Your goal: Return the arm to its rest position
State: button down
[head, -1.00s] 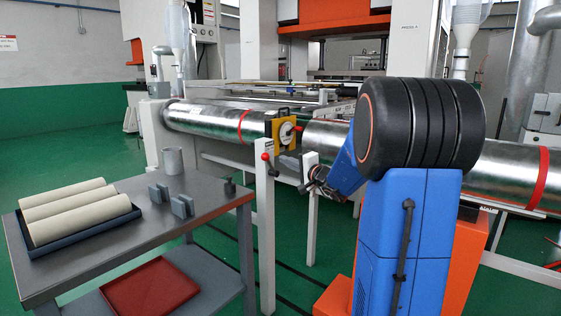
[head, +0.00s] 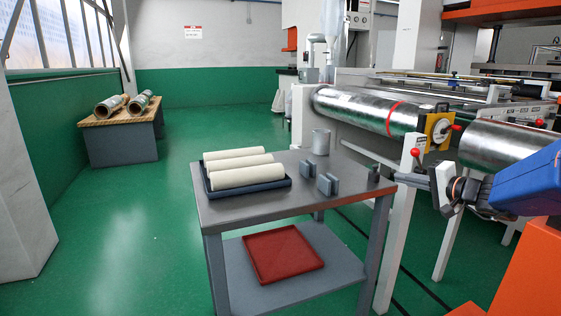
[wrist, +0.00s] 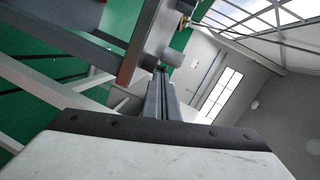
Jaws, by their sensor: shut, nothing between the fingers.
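My gripper (head: 400,178) is at the right of the head view, its slim fingers pointing left. It is shut and empty. In that view the fingers overlap a white post with a red knob (head: 415,152); I cannot tell whether they touch. My blue arm link shows behind it at the right edge, and most of the arm is out of frame. The shut fingers (wrist: 160,75) also show in the wrist view, in line with the table edge and pale wall beyond.
A grey table (head: 230,208) stands left of my gripper. It holds a dark tray (head: 285,188) of cream rolls, a grey cup (head: 320,141) and small grey blocks (head: 326,184). A red tray (head: 283,255) lies on its lower shelf. A metal roller (head: 365,108) runs behind. Green floor at left is open.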

jog(key=s+a+f+n+g, duration=0.3)
jog(key=s+a+f+g, duration=0.1)
jog(key=s+a, duration=0.5)
jog(key=s+a+f+n+g, duration=0.35)
jog(key=s+a, duration=0.35)
jog(key=s, duration=0.4)
jog(key=s+d+f+n+g+h, duration=0.1)
jog(key=s+d+f+h, duration=0.2)
jog(key=s, duration=0.5)
jog(key=s+d+f+n+h, duration=0.2)
jog(key=s+d+f+h, duration=0.2)
jog(key=s, duration=0.4)
jog(key=shift+g, duration=0.35)
jog(key=shift+f, duration=0.1)
